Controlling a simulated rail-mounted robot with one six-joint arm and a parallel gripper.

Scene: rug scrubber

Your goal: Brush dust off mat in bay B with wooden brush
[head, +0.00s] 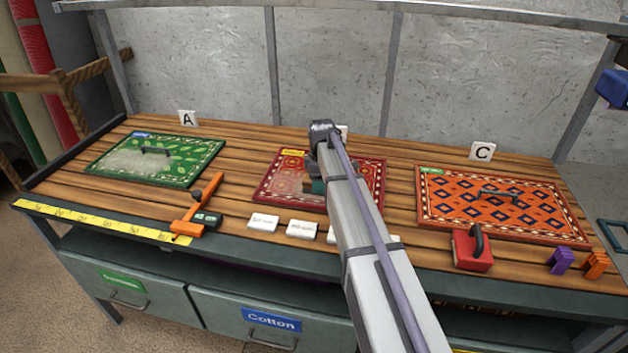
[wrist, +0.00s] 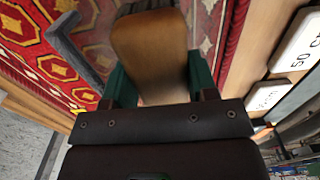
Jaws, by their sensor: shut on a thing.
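The red patterned mat (head: 372,177) lies in the middle bay, between the bays marked A and C. A pale dusty patch (head: 290,184) shows on its left part. My arm covers much of the mat and most of the middle marker. My gripper (wrist: 160,80) is shut on the wooden brush (wrist: 150,45), a brown rounded block between its green fingers. In the head view the gripper is low over the mat, mostly behind my arm. The wrist view shows the brush over or on the red mat (wrist: 90,18); bristle contact is hidden.
A dark handle (wrist: 72,45) stands on the red mat beside the brush. A dusty green mat (head: 190,170) lies left, an orange mat (head: 530,222) right. An orange tool (head: 192,208), white labelled blocks (head: 302,229) and a red handled block (head: 472,252) line the front edge.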

